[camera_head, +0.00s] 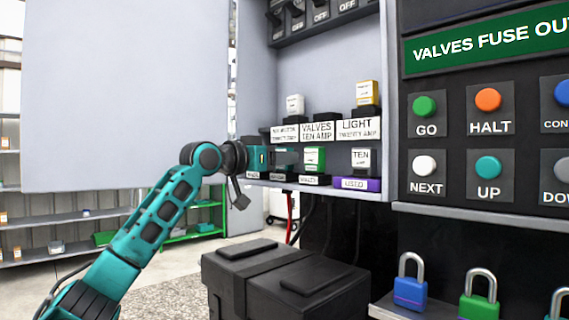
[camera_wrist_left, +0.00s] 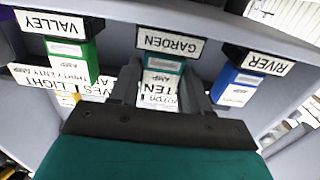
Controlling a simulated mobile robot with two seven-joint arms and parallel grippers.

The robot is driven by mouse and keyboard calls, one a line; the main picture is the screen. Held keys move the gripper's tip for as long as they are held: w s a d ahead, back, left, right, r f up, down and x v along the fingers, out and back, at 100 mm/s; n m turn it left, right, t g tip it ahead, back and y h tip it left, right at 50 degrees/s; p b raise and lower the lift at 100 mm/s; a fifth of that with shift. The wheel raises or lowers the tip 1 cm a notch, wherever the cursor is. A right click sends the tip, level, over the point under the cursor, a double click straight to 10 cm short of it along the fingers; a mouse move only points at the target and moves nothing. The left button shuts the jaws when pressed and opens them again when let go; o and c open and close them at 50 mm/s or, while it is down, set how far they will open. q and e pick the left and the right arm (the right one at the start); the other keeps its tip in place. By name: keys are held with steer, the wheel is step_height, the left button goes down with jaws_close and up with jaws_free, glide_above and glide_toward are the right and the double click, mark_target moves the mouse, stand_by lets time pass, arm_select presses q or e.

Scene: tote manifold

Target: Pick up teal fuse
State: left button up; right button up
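The teal fuse (camera_wrist_left: 164,66) sits at the GARDEN label in the left wrist view, which shows the shelf upside down. My left gripper (camera_wrist_left: 160,88) reaches toward it with one finger on each side. The fingers look apart, and I see no clear grip on the fuse. In the head view my left gripper (camera_head: 284,158) is at the lower shelf of the cabinet, left of the green fuse (camera_head: 315,158). There the gripper largely hides the teal fuse. My right gripper is not in view.
A green fuse at VALLEY (camera_wrist_left: 66,22) and a blue fuse (camera_wrist_left: 236,90) at RIVER flank the teal one closely. Labelled fuses stand on the step behind. The cabinet's side wall (camera_head: 250,80) is left, and a button panel (camera_head: 480,140) is right.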

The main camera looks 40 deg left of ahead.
arm_select(q)
steer(key=c, duration=0.6)
steer(key=shift+r, duration=0.5)
steer(key=shift+r+p, duration=4.05)
steer(key=shift+r, duration=5.45)
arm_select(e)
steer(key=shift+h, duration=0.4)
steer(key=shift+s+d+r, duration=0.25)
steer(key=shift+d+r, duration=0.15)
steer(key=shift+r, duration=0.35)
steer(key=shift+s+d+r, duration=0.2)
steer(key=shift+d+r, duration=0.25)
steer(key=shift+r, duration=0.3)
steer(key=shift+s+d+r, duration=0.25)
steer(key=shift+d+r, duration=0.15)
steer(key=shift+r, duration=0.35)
arm_select(q)
steer(key=shift+r, duration=0.1)
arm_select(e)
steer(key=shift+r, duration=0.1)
arm_select(q)
steer(key=shift+r+p, duration=0.8)
steer(key=shift+p, duration=0.2)
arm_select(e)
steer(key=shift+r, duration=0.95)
